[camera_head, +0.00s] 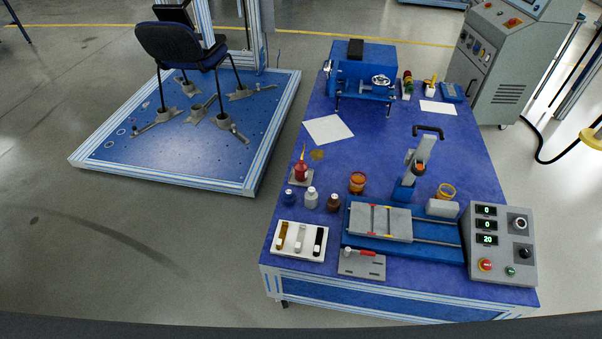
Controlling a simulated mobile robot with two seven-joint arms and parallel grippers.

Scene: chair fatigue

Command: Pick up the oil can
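A small red oil can (301,172) with a thin yellowish upright spout stands near the left edge of the blue table (375,150). It rests on a small light square plate or pad. Neither of my grippers shows in the head view, so nothing is seen touching the can.
Small bottles (312,197) and a white tray (299,240) stand in front of the can. A blue-grey slide device (381,221) and a control box (502,243) fill the front right. A blue machine (362,72) stands at the back. A chair (182,45) is on a platform at left.

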